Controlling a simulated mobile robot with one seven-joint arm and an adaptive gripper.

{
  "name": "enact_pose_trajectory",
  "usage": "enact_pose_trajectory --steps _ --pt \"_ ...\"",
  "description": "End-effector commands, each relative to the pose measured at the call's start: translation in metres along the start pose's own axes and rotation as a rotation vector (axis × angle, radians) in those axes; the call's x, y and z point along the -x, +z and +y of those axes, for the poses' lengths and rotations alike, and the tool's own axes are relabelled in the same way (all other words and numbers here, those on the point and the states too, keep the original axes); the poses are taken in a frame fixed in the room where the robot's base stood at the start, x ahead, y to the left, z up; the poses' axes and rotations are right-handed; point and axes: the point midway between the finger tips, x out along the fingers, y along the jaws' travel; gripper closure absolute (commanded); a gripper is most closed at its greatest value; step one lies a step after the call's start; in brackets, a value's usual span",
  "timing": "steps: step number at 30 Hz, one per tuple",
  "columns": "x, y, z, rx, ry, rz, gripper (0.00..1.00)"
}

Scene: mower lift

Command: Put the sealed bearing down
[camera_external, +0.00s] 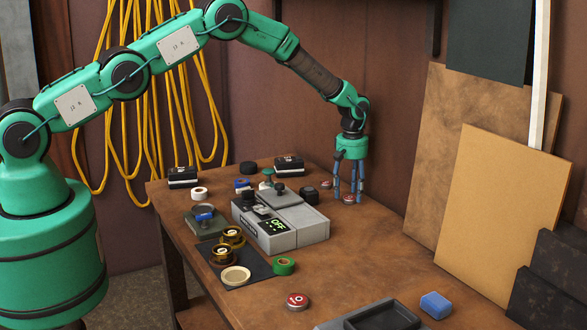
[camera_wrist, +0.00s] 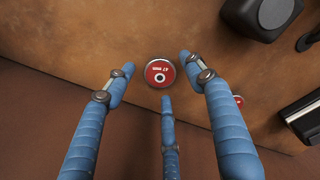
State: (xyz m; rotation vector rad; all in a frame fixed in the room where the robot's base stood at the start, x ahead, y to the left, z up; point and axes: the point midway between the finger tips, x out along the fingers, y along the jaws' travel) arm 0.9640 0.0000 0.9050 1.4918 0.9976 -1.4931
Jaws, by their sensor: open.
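A round disc with a red face and grey rim, marked "47 mm", which looks like the sealed bearing (camera_wrist: 160,73), lies flat on the wooden bench. In the external view this bearing (camera_external: 348,198) is at the bench's far right, below my gripper (camera_external: 347,194). My gripper points down with its three blue fingers spread open. In the wrist view the bearing is between the fingertips of my gripper (camera_wrist: 158,84), with a visible gap around it, and nothing is gripped.
A second red disc (camera_external: 326,184) lies close by, left of my gripper. A grey device reading "OFF" (camera_external: 292,236) stands mid-bench with a black knob (camera_external: 309,196) behind it. Another red disc (camera_external: 297,301), a grey tray (camera_external: 340,325) and a blue block (camera_external: 435,305) are nearer the front.

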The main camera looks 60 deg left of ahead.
Motion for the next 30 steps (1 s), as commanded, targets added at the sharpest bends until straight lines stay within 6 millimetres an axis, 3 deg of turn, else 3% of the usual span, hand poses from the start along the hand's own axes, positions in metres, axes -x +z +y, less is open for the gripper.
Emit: enact_pose_trajectory --steps 19,30 --pt "0.093 0.0 0.0 0.0 0.001 0.0 0.46" --pt "0.11 0.0 0.0 0.0 0.001 0.0 0.46"
